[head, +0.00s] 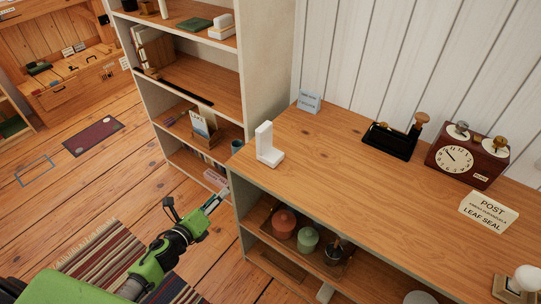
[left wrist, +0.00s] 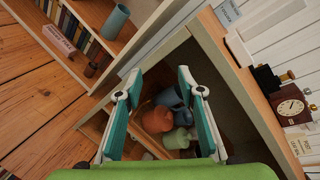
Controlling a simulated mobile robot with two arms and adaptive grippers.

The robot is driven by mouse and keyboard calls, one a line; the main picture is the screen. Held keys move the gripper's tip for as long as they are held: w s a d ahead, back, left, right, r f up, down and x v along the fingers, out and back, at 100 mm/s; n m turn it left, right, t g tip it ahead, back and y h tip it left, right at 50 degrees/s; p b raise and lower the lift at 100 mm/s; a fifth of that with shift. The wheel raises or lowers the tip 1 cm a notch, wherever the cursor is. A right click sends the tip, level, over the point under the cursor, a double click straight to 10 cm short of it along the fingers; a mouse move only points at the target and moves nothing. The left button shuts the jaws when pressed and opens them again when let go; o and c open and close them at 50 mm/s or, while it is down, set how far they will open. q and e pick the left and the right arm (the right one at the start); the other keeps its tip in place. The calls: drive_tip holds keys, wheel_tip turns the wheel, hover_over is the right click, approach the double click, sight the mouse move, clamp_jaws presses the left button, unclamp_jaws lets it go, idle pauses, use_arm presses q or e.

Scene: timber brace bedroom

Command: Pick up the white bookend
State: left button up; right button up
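The white bookend (head: 268,147) is L-shaped and stands upright on the wooden countertop (head: 350,165), close to its left front corner. A white shape at the upper right of the left wrist view (left wrist: 240,50) appears to be the same bookend, partly cut off. My left gripper (head: 218,198) is in front of the unit's left end, lower in the picture than the bookend and apart from it. In the left wrist view its teal fingers (left wrist: 159,74) are spread with nothing between them. My right gripper is in neither view.
An open shelf below the countertop holds an orange jar (head: 284,222), a green jar (head: 307,239) and a dark container. A blue sign (head: 309,101), black tray (head: 391,140) and clock (head: 466,158) stand on top. A tall bookcase (head: 262,75) adjoins the left end.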

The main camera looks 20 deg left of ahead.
use_arm(q)
drive_tip(key=w+d+r+m+t+h, duration=0.25)
drive_tip(key=r+m, duration=0.55)
drive_tip(key=r, duration=0.5)
drive_tip(key=m+h, duration=0.2)
drive_tip(key=m, duration=0.2)
approach(264, 125)
drive_tip(key=p+x, duration=0.2)
drive_tip(key=x, duration=0.1)
drive_tip(key=shift+w+f, duration=0.1)
drive_tip(key=shift+w, duration=0.3)
drive_tip(key=shift+x, duration=0.75)
drive_tip(key=p+x, duration=0.1)
drive_tip(key=x, duration=0.2)
drive_tip(key=shift+w+d, duration=0.1)
drive_tip(key=shift+d, duration=0.2)
drive_tip(key=shift+w+d+f, duration=0.1)
drive_tip(key=shift+w+d, duration=0.15)
drive_tip(key=shift+w, duration=0.25)
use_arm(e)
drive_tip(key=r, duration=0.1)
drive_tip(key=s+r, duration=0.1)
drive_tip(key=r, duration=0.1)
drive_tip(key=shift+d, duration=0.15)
use_arm(q)
clamp_jaws()
drive_tip(key=shift+w+r, duration=0.1)
drive_tip(key=shift+r, duration=0.15)
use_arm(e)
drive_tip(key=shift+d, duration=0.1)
